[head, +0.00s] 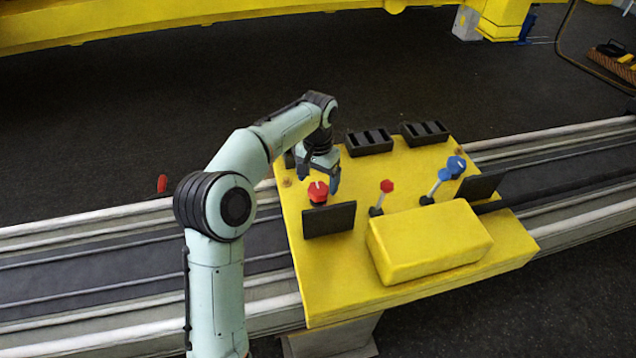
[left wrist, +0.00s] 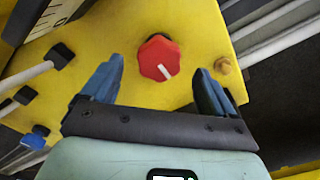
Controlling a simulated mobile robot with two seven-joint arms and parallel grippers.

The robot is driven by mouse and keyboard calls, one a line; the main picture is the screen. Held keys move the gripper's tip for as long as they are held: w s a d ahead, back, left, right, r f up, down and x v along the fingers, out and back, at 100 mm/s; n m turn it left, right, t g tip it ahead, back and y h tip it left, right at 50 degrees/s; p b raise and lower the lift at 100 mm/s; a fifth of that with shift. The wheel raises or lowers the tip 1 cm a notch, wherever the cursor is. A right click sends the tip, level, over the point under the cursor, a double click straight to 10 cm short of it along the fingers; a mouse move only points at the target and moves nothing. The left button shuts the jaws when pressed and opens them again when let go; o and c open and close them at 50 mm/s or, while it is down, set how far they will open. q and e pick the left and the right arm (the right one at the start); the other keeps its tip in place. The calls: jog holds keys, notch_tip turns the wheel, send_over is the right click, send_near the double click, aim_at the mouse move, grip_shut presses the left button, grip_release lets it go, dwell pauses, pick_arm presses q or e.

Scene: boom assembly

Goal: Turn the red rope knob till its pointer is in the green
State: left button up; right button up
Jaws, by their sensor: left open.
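The red rope knob (head: 318,192) sits on the left part of the yellow console, with a white pointer mark on top. In the left wrist view the knob (left wrist: 157,56) is eight-sided, and its white mark points toward my gripper, slightly right. My left gripper (head: 318,180) is open and empty beside the knob. In the left wrist view the fingers (left wrist: 159,68) stand apart to either side of it, and no contact shows. A dark panel (head: 329,220) stands by the knob with its back to the head camera. No green zone shows in either view.
The yellow console (head: 300,265) also carries a red-topped lever (head: 383,195), blue-topped levers (head: 441,178), two black slotted boxes (head: 369,141) and a raised yellow block (head: 430,243). A white scale with tick marks (left wrist: 52,14) shows at the top left of the wrist view.

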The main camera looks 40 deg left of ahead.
aim_at(318, 188)
pick_arm(q)
notch_tip(318, 188, up, 11)
jog(key=p, duration=0.2)
jog(key=shift+f, duration=0.15)
pick_arm(e)
jog(key=w+r, duration=0.1)
jog(key=w, duration=0.1)
jog(key=w+r, duration=0.1)
jog(key=r, duration=0.1)
jog(key=shift+w+r, duration=0.2)
jog(key=shift+w, duration=0.2)
jog(key=shift+s, duration=0.1)
